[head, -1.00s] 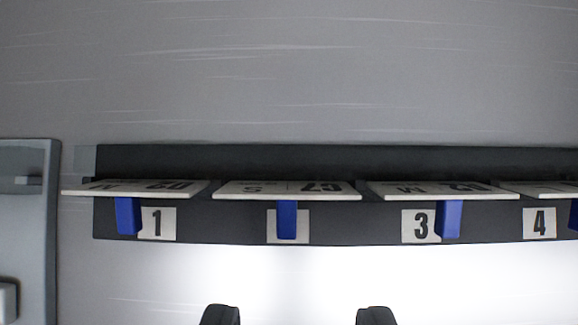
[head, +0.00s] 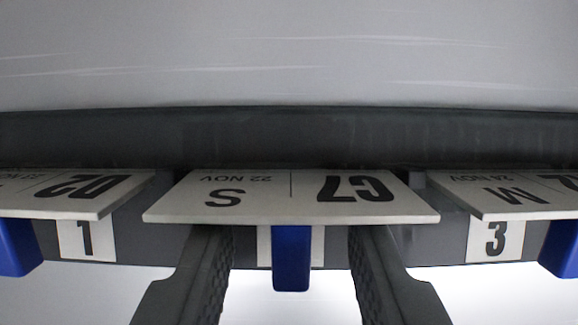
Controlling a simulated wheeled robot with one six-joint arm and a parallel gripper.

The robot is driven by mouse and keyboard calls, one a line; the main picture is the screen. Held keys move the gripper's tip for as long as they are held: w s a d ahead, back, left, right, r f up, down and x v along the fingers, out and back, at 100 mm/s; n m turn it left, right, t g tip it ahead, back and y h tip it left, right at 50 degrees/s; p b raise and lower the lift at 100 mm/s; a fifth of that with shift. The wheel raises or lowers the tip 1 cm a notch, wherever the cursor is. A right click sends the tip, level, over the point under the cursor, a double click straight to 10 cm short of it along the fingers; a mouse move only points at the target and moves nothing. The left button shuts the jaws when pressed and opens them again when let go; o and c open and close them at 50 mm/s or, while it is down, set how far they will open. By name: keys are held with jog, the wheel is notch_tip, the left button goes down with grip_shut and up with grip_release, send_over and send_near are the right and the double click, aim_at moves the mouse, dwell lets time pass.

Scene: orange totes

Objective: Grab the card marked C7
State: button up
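The card marked C7 (head: 270,205) stands in the middle of the head view, its print upside down, reading C7, S and 22 NOV. A blue tab (head: 291,258) hangs below its centre. My gripper (head: 291,245) is open, with one dark finger on each side of the blue tab and a gap to it on both sides. The fingertips reach up to the card's lower edge; I cannot tell whether they touch it. The number label behind the tab is mostly hidden.
A card marked D2 (head: 85,190) is at left above label 1 (head: 86,240). Another card (head: 510,195), marked M and 24 NOV, is at right above label 3 (head: 495,240). Both have blue tabs. A dark rail (head: 290,135) runs behind the cards; a grey surface lies beyond.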

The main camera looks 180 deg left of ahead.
grip_shut()
jog(key=shift+r, duration=0.1)
